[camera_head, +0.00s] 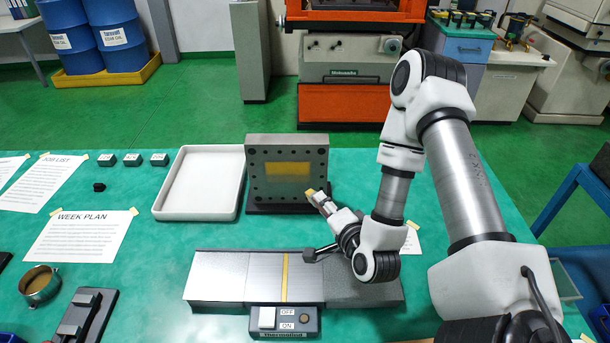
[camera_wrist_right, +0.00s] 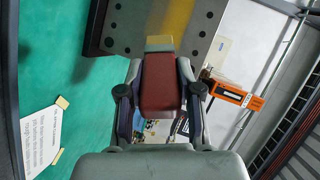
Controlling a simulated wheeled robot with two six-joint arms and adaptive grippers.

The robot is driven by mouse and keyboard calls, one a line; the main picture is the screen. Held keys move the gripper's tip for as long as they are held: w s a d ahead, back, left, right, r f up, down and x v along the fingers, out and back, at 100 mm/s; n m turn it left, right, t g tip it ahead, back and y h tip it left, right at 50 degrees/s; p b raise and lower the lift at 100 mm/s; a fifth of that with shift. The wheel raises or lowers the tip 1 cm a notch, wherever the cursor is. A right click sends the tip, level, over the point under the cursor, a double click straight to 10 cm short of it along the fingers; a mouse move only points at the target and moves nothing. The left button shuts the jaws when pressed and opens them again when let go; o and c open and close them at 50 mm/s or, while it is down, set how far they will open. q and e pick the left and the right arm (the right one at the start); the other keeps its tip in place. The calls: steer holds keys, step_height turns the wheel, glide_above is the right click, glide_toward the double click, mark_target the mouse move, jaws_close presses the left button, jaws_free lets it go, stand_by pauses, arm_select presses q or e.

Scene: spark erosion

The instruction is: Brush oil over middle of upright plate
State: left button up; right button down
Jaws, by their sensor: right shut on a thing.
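The upright plate (camera_head: 287,147) is a grey steel block with dark holes around its face, standing on a dark base. A yellow area (camera_head: 288,171) covers the middle of its face. My right gripper (camera_head: 328,205) is in front of the plate's lower right corner, shut on the brush (camera_wrist_right: 160,85), whose handle is dark red. The pale yellow bristles (camera_head: 311,193) point up and left toward the plate. My left gripper is out of view.
A white tray (camera_head: 159,212) stands left of the plate. A small metal cup (camera_head: 40,299) of brownish liquid stands at the lower left. Papers lie on the green table's left.

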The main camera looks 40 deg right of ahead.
steer(key=shift+f, duration=0.15)
steer(key=w+h, duration=0.1)
steer(key=w+f+m, duration=0.1)
steer(key=w, duration=0.1)
steer(key=w+f+m+g+h, duration=0.1)
steer(key=shift+w+d+h, duration=0.25)
steer(key=shift+w+h, duration=0.05)
steer(key=shift+w, duration=0.1)
steer(key=w+a+n+t+y, duration=0.1)
steer(key=w+a+n+y, duration=0.2)
steer(key=a, duration=0.6)
steer(key=w+d+m+p, duration=0.1)
steer(key=w+d, duration=0.2)
steer(key=w, duration=0.2)
steer(key=shift+w+d+f, duration=0.3)
steer(key=shift+d+f, duration=0.05)
steer(key=shift+f, duration=0.05)
steer(key=shift+w+d, duration=0.35)
steer(key=shift+w, duration=0.15)
